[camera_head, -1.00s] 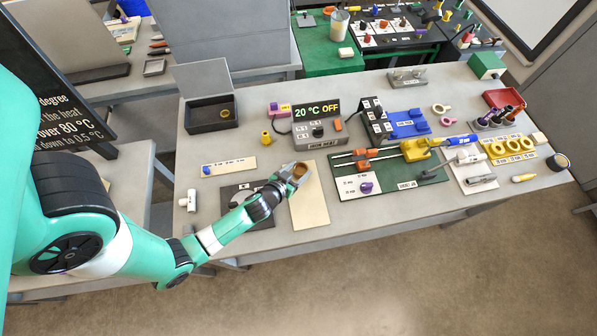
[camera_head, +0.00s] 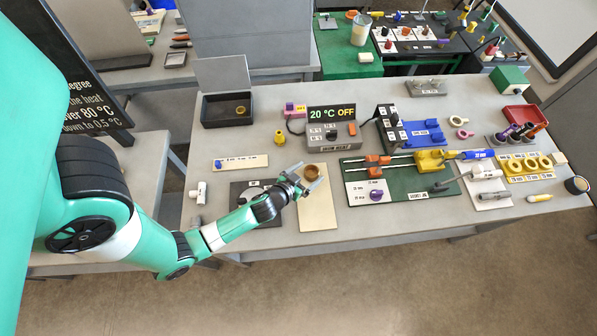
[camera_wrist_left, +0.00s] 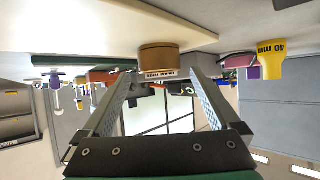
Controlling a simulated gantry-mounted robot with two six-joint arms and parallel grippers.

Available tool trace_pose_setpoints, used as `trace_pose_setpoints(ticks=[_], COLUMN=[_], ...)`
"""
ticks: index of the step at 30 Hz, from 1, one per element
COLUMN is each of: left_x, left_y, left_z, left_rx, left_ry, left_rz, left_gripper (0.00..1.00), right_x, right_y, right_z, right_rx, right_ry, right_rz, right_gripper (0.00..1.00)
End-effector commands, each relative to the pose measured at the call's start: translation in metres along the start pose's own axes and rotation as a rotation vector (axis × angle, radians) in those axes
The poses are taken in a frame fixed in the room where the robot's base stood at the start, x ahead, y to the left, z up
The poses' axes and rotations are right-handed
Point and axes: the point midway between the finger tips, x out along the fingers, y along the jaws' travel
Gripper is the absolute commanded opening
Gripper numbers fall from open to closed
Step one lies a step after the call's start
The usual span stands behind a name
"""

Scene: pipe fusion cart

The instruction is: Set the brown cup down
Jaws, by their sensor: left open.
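The brown cup (camera_head: 312,172) stands upright on the cream board (camera_head: 318,212), near its far end. My left gripper (camera_head: 303,183) is open beside the cup, on its left, with its fingers pointing toward it. In the left wrist view, which looks upside down, the brown cup (camera_wrist_left: 158,58) sits on the board beyond the two spread fingertips, and a gap shows between the fingers (camera_wrist_left: 165,95). The cup appears free of the fingers. My right gripper is in neither view.
A dark mat (camera_head: 258,212) lies left of the cream board. The green board (camera_head: 405,190) with rods and clamps is close on the right. The grey heater box (camera_head: 333,130) reading 20 °C OFF stands behind. A yellow cup (camera_head: 280,137) is behind left.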

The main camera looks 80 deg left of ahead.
Motion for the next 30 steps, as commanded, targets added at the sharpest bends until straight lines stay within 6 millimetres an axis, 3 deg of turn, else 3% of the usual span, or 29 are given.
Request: trace_pose_setpoints(ticks=[9, 13, 18, 30], left_x=[-0.076, -0.098, -0.109, -0.106], left_y=[0.001, 0.001, 0.0, 0.004], left_z=[0.002, 0.002, 0.001, -0.006], left_rx=[0.006, 0.005, 0.002, -0.005], left_ry=[-0.002, -0.002, -0.001, 0.01], left_rz=[0.005, 0.005, 0.001, 0.007], left_gripper=[0.96, 0.96, 0.96, 0.96], right_x=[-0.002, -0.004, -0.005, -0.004], right_y=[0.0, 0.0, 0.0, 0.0], right_z=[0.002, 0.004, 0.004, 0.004], right_rx=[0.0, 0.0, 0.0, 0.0], right_ry=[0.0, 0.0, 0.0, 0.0], right_rz=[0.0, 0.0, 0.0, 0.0], right_gripper=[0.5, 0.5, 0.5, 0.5])
